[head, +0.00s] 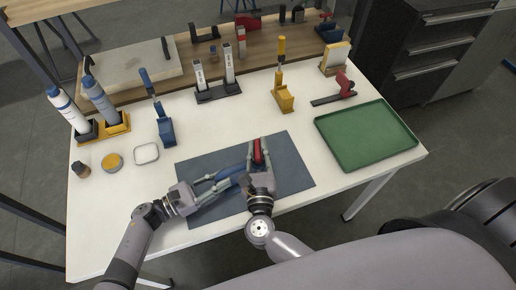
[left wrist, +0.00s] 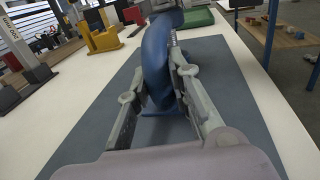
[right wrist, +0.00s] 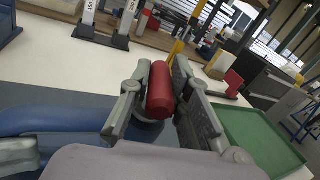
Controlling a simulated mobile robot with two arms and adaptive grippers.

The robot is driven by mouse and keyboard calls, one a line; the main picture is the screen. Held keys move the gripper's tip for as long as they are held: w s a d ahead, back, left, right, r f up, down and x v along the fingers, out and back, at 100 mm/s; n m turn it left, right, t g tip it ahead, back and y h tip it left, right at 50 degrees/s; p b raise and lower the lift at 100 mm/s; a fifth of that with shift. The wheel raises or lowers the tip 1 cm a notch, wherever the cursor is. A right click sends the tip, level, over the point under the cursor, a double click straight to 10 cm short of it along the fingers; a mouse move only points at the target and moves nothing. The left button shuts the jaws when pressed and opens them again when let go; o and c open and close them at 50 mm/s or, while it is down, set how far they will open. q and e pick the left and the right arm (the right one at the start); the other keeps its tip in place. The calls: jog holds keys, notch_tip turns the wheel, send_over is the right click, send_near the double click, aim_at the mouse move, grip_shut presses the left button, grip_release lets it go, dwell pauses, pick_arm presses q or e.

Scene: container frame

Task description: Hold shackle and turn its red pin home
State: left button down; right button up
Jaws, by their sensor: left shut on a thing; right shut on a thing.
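The blue shackle (left wrist: 157,65) is above the dark mat, its curved bow between the fingers of my left gripper (left wrist: 160,82), which is shut on it. The shackle also shows in the head view (head: 232,180), partly hidden by both grippers. The red pin (right wrist: 160,90) is between the fingers of my right gripper (right wrist: 155,88), which is shut on it. In the head view the red pin (head: 257,152) points toward the back of the table. The threaded end and how deep the pin sits are hidden; a small spring-like threaded part shows beside the bow in the left wrist view.
The dark mat (head: 295,175) lies under both grippers on the white table. A green tray (head: 365,137) is at the right. Blue (head: 165,130) and yellow (head: 284,100) tool stands, a dark double stand (head: 218,95) and bottles (head: 68,110) stand behind and left.

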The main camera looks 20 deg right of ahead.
jog(key=shift+h, duration=0.3)
grip_shut()
jog(key=shift+m+g+h, duration=1.1)
jog(key=shift+m+h, duration=0.5)
jog(key=shift+h, duration=0.3)
jog(key=o, duration=0.9)
grip_release()
